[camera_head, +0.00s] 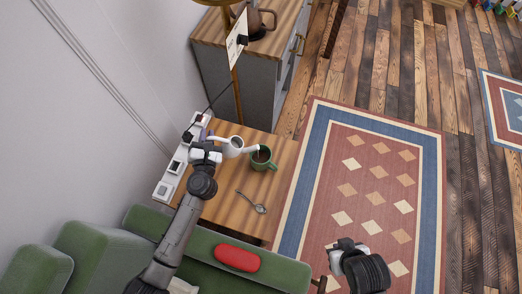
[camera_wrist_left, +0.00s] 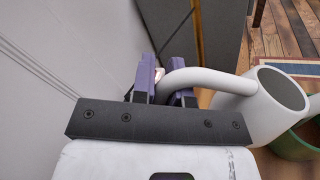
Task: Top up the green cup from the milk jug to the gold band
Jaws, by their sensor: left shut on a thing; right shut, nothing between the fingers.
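The white milk jug (camera_head: 233,147) is up beside the green cup, its spout side toward the cup; I cannot tell how far it tilts. My left gripper (camera_head: 213,141) is shut on the jug's handle, which also shows between the fingers in the left wrist view (camera_wrist_left: 196,80). The green cup (camera_head: 264,162) stands on the small wooden table with something dark inside. It shows partly behind the jug in the left wrist view (camera_wrist_left: 296,145). I cannot make out the gold band. My right gripper (camera_head: 336,258) is shut and empty over the rug, away from the table.
A spoon (camera_head: 252,203) lies on the wooden table (camera_head: 225,207). A white power strip (camera_head: 173,167) runs along its left edge. A green sofa (camera_head: 103,255) with a red case (camera_head: 237,257) is in front. A grey cabinet (camera_head: 257,82) stands behind; the rug (camera_head: 345,150) is clear.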

